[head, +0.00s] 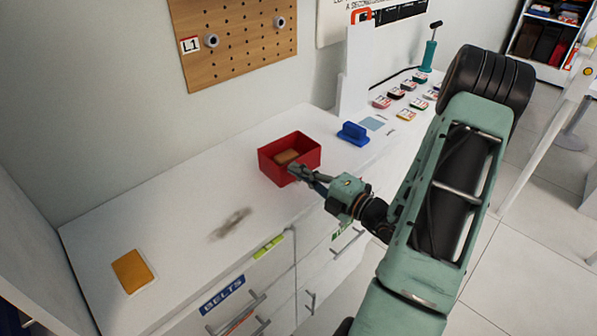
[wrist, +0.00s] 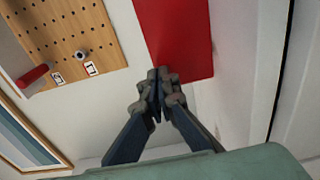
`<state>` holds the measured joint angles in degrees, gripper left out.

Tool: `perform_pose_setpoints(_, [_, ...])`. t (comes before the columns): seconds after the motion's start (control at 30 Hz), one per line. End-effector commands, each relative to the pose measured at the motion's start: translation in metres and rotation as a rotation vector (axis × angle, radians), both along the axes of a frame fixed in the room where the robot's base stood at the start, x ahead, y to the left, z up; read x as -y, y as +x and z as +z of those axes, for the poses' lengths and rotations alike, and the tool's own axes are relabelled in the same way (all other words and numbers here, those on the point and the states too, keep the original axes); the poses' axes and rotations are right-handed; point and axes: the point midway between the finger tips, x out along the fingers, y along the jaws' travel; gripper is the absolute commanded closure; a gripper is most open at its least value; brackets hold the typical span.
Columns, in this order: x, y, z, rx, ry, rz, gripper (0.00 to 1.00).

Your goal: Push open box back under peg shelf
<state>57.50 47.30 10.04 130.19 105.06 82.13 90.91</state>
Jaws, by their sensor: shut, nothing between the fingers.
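The open red box (head: 276,171) stands upright on the white counter, with a brown block (head: 287,156) inside. It sits below and a little right of the wooden peg board (head: 240,40), out from the wall. My gripper (head: 293,171) is shut and empty, its fingertips at the box's near side; I cannot tell whether they touch. In the wrist view, the shut fingertips (wrist: 158,76) overlap the lower edge of the red box wall (wrist: 178,35). The peg board also shows there (wrist: 70,40). Part of the box's near side is hidden behind my gripper.
A blue holder (head: 353,134) stands just right of the box, with several small coloured cases (head: 396,93) beyond. A white upright panel (head: 355,70) rises behind. A yellow-orange pad (head: 132,271) lies at the front left.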

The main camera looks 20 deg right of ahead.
Motion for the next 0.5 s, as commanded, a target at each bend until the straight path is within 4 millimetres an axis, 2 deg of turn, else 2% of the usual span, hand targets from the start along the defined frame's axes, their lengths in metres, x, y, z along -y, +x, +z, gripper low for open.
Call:
perform_pose_setpoints(0.17, [0.008, 0.023, 0.004, 0.001, -0.001, 0.003, 1.00])
perform_pose_setpoints(0.5, [0.033, 0.089, 0.002, 0.002, 0.000, 0.001, 1.00])
